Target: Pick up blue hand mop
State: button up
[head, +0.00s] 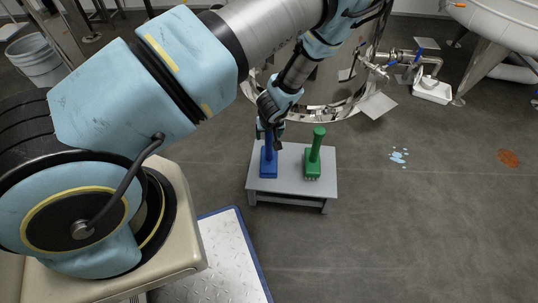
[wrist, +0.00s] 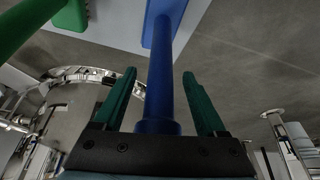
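The blue hand mop (head: 268,163) stands upright on a small grey table (head: 290,184), at its left side. Its blue handle (wrist: 161,80) runs between the two green fingers of my gripper (wrist: 160,85) in the wrist view. The fingers are apart, with a visible gap on each side of the handle. In the head view my gripper (head: 270,128) is at the top of the blue handle and partly hides it. A green hand mop (head: 314,158) stands upright to the right on the same table, and its handle shows at the upper left of the wrist view (wrist: 30,30).
A large shiny tank (head: 325,85) stands behind the table. Light blue spots (head: 399,156) and a brown patch (head: 508,158) mark the floor to the right. A metal plate with a blue edge (head: 225,255) lies in front. The floor right of the table is otherwise open.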

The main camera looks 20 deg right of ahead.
grip_shut()
dwell(0.4)
dwell(0.8)
